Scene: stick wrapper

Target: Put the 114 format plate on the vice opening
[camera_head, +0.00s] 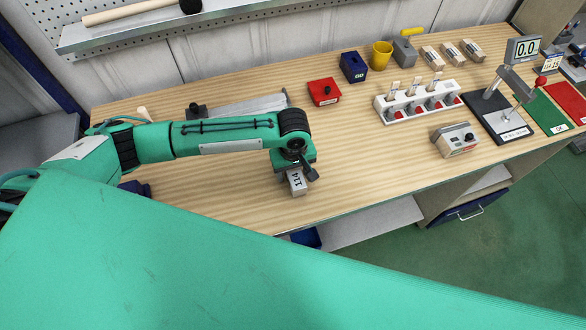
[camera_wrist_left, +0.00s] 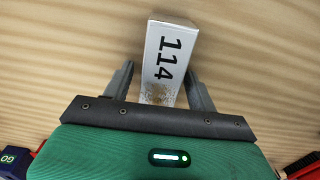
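The 114 format plate (camera_head: 298,181) is a small pale block marked "114", lying on the wooden bench near its front edge. My left gripper (camera_head: 297,172) is right over it, pointing down. In the left wrist view the plate (camera_wrist_left: 168,60) lies between the two grey fingers of my left gripper (camera_wrist_left: 160,75), with narrow gaps visible at its sides. The fingers look open around it. A grey metal fixture (camera_head: 255,104) with a black knob lies partly hidden behind my left arm; I cannot tell whether it is the vice. My right gripper is not in view.
A red box (camera_head: 324,92), blue box (camera_head: 353,67), yellow cup (camera_head: 381,55) and white switch rack (camera_head: 420,102) stand behind and right. A beige box (camera_head: 455,140) and scale (camera_head: 500,118) are farther right. Bench right of the plate is clear.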

